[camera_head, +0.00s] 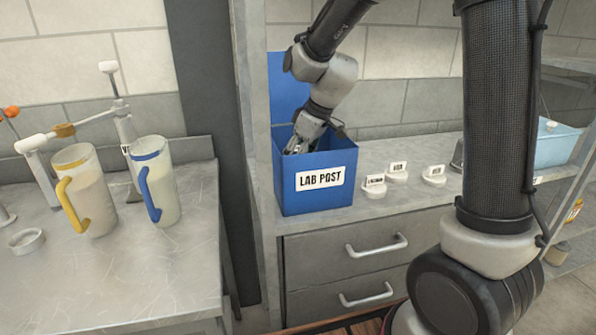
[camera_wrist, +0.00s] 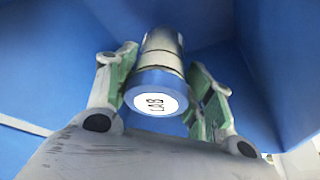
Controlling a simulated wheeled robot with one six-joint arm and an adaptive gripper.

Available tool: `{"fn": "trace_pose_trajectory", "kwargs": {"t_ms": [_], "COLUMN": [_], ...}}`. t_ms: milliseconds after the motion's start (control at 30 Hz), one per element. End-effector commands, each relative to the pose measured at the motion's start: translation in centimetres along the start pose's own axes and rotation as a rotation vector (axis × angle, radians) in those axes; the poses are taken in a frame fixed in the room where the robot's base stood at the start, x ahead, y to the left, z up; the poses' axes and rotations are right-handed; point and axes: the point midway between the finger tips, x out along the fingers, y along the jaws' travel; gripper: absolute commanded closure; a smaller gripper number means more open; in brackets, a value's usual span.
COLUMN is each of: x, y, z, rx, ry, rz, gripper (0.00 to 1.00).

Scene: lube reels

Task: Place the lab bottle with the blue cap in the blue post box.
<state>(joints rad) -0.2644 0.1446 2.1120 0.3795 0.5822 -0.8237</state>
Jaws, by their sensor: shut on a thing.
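The blue post box (camera_head: 313,187), labelled LAB POST, stands on the counter with its lid raised at the back. My gripper (camera_head: 300,146) reaches down into its open top; the front wall hides the fingertips in the head view. In the wrist view my gripper (camera_wrist: 165,85) is shut on the lab bottle (camera_wrist: 163,52), with a finger on each side. The bottle's blue cap (camera_wrist: 157,92) has a white top marked LAB and faces the camera. Blue box walls (camera_wrist: 225,70) surround the bottle. Whether the bottle touches the box floor cannot be told.
Small white labelled stands (camera_head: 398,172) sit on the counter right of the box. Drawers with handles (camera_head: 376,245) are below. Two jugs, one yellow-handled (camera_head: 85,190) and one blue-handled (camera_head: 156,180), stand on the left bench. A light blue bin (camera_head: 556,146) is at the right.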

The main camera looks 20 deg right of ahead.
Motion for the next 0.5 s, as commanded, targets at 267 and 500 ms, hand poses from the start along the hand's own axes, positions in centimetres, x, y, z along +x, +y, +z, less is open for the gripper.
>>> {"fn": "trace_pose_trajectory", "kwargs": {"t_ms": [267,500], "x": [3.6,3.8], "y": [0.0,0.0], "z": [1.6,1.6], "rx": [0.002,0.002], "ry": [-0.003,-0.002], "rz": [-0.001,-0.001], "gripper": [0.73,0.73]}}
